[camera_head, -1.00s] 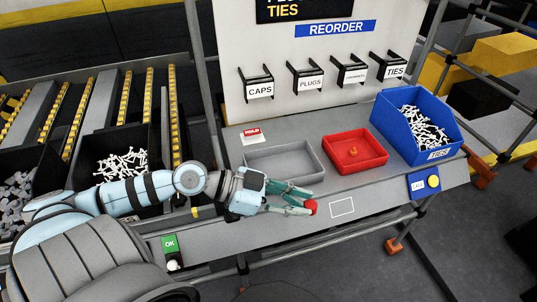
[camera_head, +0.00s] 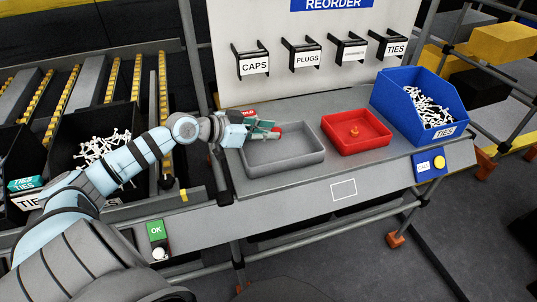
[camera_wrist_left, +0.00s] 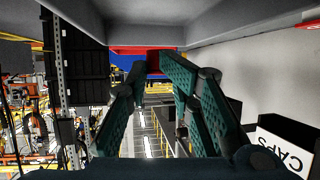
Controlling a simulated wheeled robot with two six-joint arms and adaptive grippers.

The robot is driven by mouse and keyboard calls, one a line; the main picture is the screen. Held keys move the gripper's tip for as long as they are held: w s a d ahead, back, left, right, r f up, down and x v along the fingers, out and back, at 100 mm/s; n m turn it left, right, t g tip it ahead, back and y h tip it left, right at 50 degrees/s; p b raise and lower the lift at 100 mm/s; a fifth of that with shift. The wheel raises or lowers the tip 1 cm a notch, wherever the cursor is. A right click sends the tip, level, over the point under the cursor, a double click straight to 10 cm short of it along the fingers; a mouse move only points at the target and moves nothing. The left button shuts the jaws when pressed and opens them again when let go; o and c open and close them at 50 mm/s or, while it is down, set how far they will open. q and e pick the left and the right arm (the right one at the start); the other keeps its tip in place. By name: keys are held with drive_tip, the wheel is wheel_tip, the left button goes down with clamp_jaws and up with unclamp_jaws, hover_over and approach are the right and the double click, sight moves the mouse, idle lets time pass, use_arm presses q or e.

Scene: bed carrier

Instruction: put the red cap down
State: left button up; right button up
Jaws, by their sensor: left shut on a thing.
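My left gripper (camera_head: 268,130) is shut on the small red cap (camera_head: 278,132), which is partly hidden by the teal fingers. In the head view they appear over the back left part of the grey tray (camera_head: 287,161); the height above it is hard to tell. In the left wrist view the teal fingers (camera_wrist_left: 152,75) close in on a dark red patch (camera_wrist_left: 153,62), seemingly the cap. My right gripper is in neither view.
A red tray (camera_head: 372,146) with a small orange piece (camera_head: 354,132) stands right of the grey tray. A blue TIES bin (camera_head: 400,105) is farther right. The HOLD card (camera_head: 249,114) lies behind the gripper. The outlined rectangle (camera_head: 343,190) on the front ledge is bare.

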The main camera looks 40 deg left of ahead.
sight(267, 157)
use_arm(q)
wheel_tip(267, 157, down, 6)
drive_tip(key=shift+s+d+r+b, duration=0.1)
drive_tip(key=shift+r+b, duration=0.05)
drive_tip(key=shift+b, duration=0.65)
drive_tip(key=shift+s+d, duration=0.1)
drive_tip(key=shift+s, duration=0.05)
